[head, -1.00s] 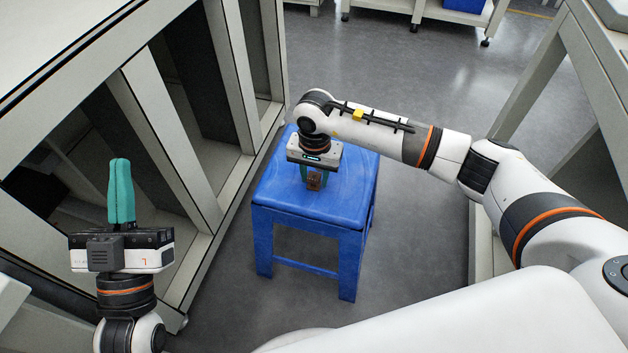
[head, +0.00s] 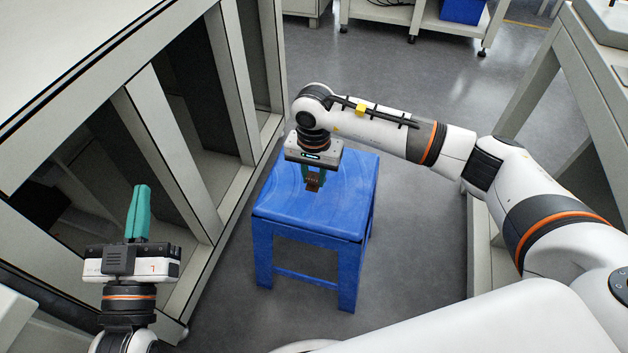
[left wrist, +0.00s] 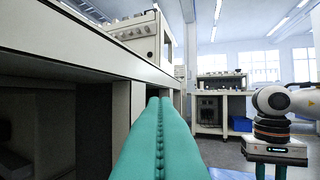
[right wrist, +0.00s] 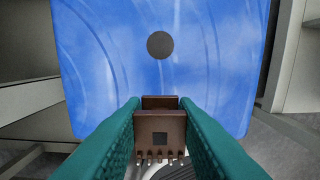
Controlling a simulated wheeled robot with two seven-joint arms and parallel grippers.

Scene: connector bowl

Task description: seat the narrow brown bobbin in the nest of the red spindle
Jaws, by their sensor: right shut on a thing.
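My right gripper (head: 312,176) is shut on a small brown piece (head: 313,184), the bobbin as far as I can tell, above the blue stool (head: 300,222). In the right wrist view, the brown piece (right wrist: 160,128) sits between the two green fingers (right wrist: 160,125), with a row of short prongs along its lower edge. It appears held clear of the stool top. My left gripper (head: 138,212) is empty at the left, its teal fingers together; they also lie side by side in the left wrist view (left wrist: 160,125). I see no red spindle in any view.
The blue stool top also fills much of the right wrist view (right wrist: 210,70), with a dark round spot (right wrist: 160,45) at its middle. A grey shelf frame (head: 175,150) stands left of the stool. A pale bench (head: 600,60) stands at the right. Floor behind the stool is clear.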

